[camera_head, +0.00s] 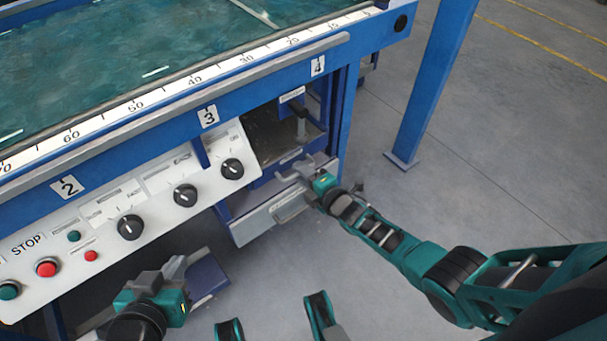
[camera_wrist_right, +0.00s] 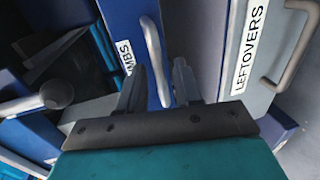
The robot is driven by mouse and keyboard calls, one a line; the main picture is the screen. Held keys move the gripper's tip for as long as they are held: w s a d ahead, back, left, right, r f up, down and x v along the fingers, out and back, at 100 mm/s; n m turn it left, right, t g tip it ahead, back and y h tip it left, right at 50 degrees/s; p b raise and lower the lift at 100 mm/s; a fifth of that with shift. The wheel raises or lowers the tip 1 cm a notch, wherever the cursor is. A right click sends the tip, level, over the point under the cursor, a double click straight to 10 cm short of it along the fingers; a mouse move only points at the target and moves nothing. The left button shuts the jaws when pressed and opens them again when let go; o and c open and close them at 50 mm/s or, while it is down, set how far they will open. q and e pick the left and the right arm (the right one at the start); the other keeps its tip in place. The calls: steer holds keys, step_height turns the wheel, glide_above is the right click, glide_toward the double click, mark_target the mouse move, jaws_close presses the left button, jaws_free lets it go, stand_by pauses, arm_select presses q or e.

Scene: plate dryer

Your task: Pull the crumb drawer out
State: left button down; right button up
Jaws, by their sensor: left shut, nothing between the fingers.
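The crumb drawer (camera_wrist_right: 185,35) shows as a blue front in the right wrist view, with a white label partly hidden and ending in "MBS". Its grey bar handle (camera_wrist_right: 154,55) runs down toward my right gripper (camera_wrist_right: 158,85). The fingers are apart, and the handle's near end shows between them; whether they touch it I cannot tell. In the head view my right gripper (camera_head: 303,172) is at the drawers under the table's right end and hides part of the fronts. My left gripper (camera_head: 172,268) is shut and empty, low in front of the control panel.
A grey drawer labelled LEFTOVERS (camera_wrist_right: 245,55) with its own handle (camera_wrist_right: 292,60) sits beside the crumb drawer. A blue table leg (camera_head: 433,85) stands at right; the floor (camera_head: 490,170) there is open.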

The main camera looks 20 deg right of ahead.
jaws_close()
arm_select(q)
steer(key=shift+a+f, duration=0.1)
arm_select(e)
steer(key=shift+s, duration=0.1)
stand_by(0.3)
